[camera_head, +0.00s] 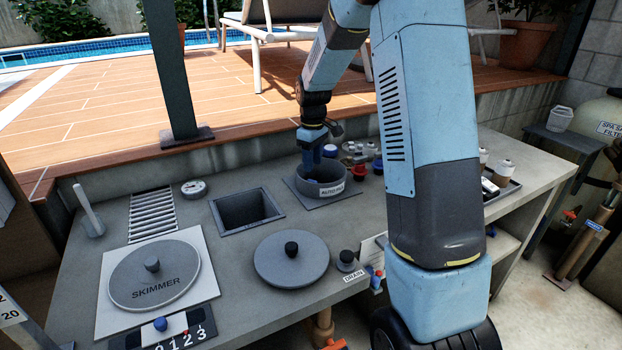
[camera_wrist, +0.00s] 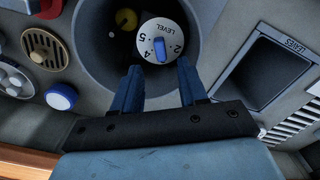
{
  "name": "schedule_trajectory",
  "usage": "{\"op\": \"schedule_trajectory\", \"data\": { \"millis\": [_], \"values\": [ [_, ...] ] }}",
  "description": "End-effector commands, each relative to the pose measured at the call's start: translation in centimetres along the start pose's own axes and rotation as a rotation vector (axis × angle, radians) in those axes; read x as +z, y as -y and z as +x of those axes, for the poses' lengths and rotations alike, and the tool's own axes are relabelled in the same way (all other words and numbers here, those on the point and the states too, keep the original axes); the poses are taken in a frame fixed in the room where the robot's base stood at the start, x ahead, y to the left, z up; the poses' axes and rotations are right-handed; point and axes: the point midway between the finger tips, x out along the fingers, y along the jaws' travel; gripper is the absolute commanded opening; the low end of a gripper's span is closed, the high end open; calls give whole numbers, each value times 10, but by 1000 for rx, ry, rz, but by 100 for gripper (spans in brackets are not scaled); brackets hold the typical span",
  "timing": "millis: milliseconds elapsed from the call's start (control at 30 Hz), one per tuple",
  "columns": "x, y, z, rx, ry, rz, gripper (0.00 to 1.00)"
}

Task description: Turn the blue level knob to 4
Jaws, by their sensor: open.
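The blue level knob (camera_wrist: 160,51) sits on a white dial marked LEVEL (camera_wrist: 155,30), inside a dark round well. The digits 5, 4 and 2 are readable around it; I cannot tell for sure which one it points to. In the head view the well (camera_head: 322,190) stands on the counter, and the knob inside is hidden. My gripper (camera_head: 316,168) reaches down into the well's opening. In the wrist view my gripper (camera_wrist: 161,80) is open, with one blue finger on each side below the knob and nothing between them. The fingers look apart from the knob.
The well wall is close around my fingers. A square LEAVES bin (camera_head: 248,209), a skimmer lid (camera_head: 154,275), a round grey lid (camera_head: 291,259) and several small valves stand on the counter.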

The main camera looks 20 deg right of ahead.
Motion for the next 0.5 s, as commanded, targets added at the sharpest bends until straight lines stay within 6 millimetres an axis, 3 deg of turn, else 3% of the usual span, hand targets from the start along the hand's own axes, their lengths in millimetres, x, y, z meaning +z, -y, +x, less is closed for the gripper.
{"op": "schedule_trajectory", "data": {
  "millis": [200,500],
  "values": [
    [1,0,38,-2,2,0,43],
    [0,0,64,-1,1,0,43]
  ]
}}
